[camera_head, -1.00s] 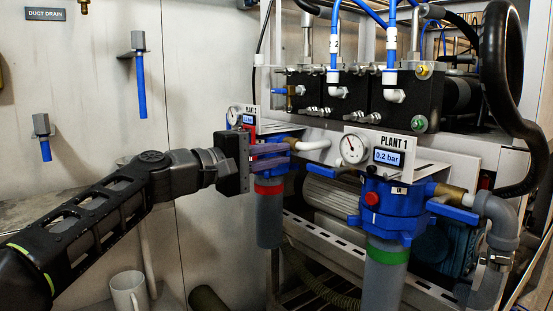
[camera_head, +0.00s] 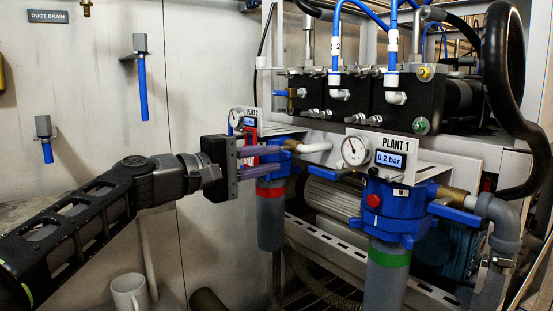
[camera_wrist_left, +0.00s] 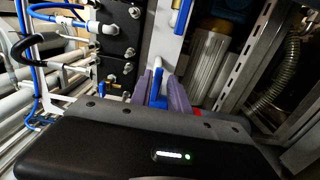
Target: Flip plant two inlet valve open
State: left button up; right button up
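The plant two filter (camera_head: 270,225) stands behind plant one, with a blue head, red ring and grey bowl. Its panel (camera_head: 248,123) carries a small gauge and display. My left gripper (camera_head: 272,161) reaches in from the left, its two purple fingers apart in front of the blue head. In the left wrist view, a blue lever (camera_wrist_left: 159,92) lies between the fingers of this gripper (camera_wrist_left: 161,84). I cannot tell whether the fingers touch it. The fingers hide part of the plant two valve area in the head view. My right gripper is not in view.
The plant one filter (camera_head: 389,270), with a green ring and blue levers, stands close on the right. Black pump blocks (camera_head: 350,95) with blue hoses sit above. A white mug (camera_head: 129,291) is below my left arm. The wall at left is mostly open.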

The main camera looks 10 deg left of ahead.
pick_arm(q)
jog(key=v, duration=0.5)
dwell(0.3)
